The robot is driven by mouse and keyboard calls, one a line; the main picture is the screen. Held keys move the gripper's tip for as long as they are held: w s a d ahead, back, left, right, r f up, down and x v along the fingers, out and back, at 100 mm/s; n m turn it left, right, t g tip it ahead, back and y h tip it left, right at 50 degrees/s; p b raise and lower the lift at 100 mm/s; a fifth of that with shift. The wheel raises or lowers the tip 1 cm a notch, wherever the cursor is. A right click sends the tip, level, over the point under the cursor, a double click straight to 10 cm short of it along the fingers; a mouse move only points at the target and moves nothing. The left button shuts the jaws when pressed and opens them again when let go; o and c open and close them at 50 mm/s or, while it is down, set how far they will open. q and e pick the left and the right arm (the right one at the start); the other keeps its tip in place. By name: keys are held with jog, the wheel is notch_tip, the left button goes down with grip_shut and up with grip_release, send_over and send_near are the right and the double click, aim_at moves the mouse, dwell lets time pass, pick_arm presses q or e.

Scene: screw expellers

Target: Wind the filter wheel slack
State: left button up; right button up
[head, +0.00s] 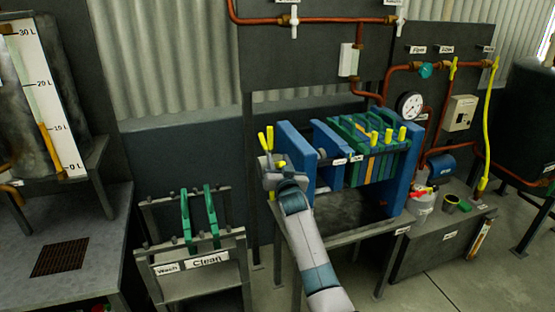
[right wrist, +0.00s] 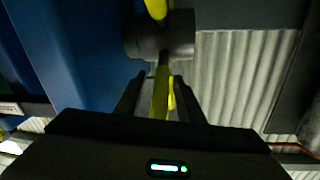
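The filter wheel shows as a grey hub with yellow spokes (head: 270,138) at the left end of the blue-framed filter press (head: 293,150) in the head view. My right gripper (head: 271,178) is at this wheel, covering part of it. In the right wrist view, the grey hub (right wrist: 160,36) is ahead, with one yellow spoke above it and another yellow spoke (right wrist: 160,95) between my right gripper's fingers (right wrist: 160,88). The fingers look apart, with a gap beside the spoke. Contact with the spoke is not clear. My left gripper is not in view.
The press holds green, blue and orange plates (head: 372,165). A rack labelled Wash and Clean (head: 205,260) with green plates stands to the left. A pressure gauge (head: 410,105) and copper pipes are behind right. A bottle (head: 421,203) stands to the right. Floor in front is clear.

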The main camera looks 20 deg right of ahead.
jog(key=shift+w, duration=0.5)
grip_shut()
